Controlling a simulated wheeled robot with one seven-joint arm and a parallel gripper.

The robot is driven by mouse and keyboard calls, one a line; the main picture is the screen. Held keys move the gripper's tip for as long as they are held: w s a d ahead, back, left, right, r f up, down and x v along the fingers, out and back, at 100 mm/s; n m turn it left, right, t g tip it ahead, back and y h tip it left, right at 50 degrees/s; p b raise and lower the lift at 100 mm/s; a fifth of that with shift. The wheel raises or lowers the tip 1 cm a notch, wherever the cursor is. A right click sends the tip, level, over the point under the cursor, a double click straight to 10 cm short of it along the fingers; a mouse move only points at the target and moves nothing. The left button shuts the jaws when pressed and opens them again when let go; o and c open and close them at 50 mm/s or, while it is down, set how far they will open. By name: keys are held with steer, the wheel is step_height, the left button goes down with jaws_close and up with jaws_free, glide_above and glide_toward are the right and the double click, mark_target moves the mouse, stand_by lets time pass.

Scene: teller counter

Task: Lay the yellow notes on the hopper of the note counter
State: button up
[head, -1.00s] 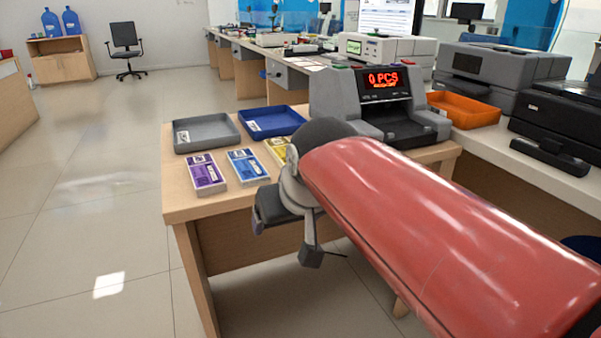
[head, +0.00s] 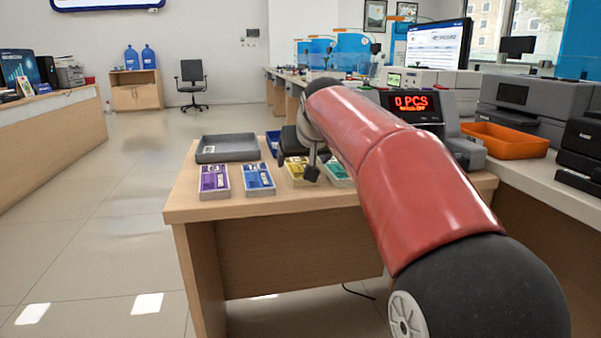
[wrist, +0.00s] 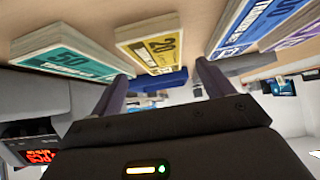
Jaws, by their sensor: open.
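The yellow notes (head: 298,172) lie flat near the front of the wooden table, partly hidden by my gripper and wrist in the head view. In the wrist view the yellow notes (wrist: 157,50) show between a teal and a blue bundle. My gripper (head: 291,141) is open and empty; its two fingers (wrist: 163,84) are apart, with the yellow notes appearing just beyond the gap. The grey note counter (head: 452,112) stands on the table to the right, its display reading 0 PCS. My red arm hides much of it, so I cannot make out the hopper clearly.
Purple notes (head: 214,182) and blue notes (head: 258,179) lie left of the yellow ones, teal notes (head: 338,173) right. A grey tray (head: 228,149) and a mostly hidden blue tray (head: 272,141) sit behind. An orange tray (head: 507,140) is on the counter at right.

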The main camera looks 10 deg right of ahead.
mark_target(300, 166)
steer(key=x, duration=0.3)
steer(key=shift+w+f, duration=0.2)
steer(key=shift+f, duration=0.05)
steer(key=c, duration=1.1)
steer(key=shift+r, duration=0.15)
steer(key=shift+c, duration=0.2)
